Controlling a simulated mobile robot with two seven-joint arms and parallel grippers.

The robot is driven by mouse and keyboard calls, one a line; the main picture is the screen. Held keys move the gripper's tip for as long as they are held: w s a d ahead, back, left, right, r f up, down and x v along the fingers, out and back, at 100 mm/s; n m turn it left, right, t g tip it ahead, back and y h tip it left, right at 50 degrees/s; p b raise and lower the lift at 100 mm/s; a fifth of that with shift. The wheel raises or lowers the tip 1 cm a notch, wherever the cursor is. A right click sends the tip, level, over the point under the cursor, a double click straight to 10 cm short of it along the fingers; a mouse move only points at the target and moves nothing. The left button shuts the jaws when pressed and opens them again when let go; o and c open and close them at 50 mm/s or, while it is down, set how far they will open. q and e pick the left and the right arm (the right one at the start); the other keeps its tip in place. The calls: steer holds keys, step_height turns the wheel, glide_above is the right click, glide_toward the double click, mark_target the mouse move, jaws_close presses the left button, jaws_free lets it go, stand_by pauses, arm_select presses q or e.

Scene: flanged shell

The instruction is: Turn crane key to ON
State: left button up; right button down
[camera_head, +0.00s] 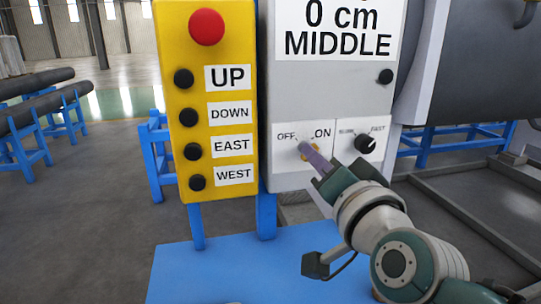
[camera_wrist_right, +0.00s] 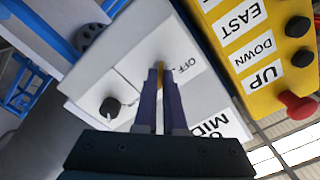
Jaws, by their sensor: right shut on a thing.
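The crane key, a small yellow piece (camera_head: 312,154), sits on the grey control box (camera_head: 290,98) below the OFF and ON labels. My right gripper (camera_head: 305,149) reaches it from the lower right, and its purple fingers cover most of it. In the right wrist view the key (camera_wrist_right: 160,68) shows as a thin yellow edge between the two fingertips, which are shut on it. The OFF label is beside the fingertips there, and the ON label is hidden. I cannot tell exactly which label the key points to. My left gripper is not in view.
A black speed knob (camera_head: 365,144) is just right of the key; it also shows in the wrist view (camera_wrist_right: 110,107). A yellow button panel (camera_head: 222,72) with a red button (camera_head: 206,27) stands to the left. A blue platform (camera_head: 215,270) lies below.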

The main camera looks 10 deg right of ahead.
stand_by(0.4)
steer(key=c, duration=1)
jaws_free()
steer(key=s, duration=1)
steer(key=shift+d, duration=0.2)
steer(key=shift+p, duration=0.3)
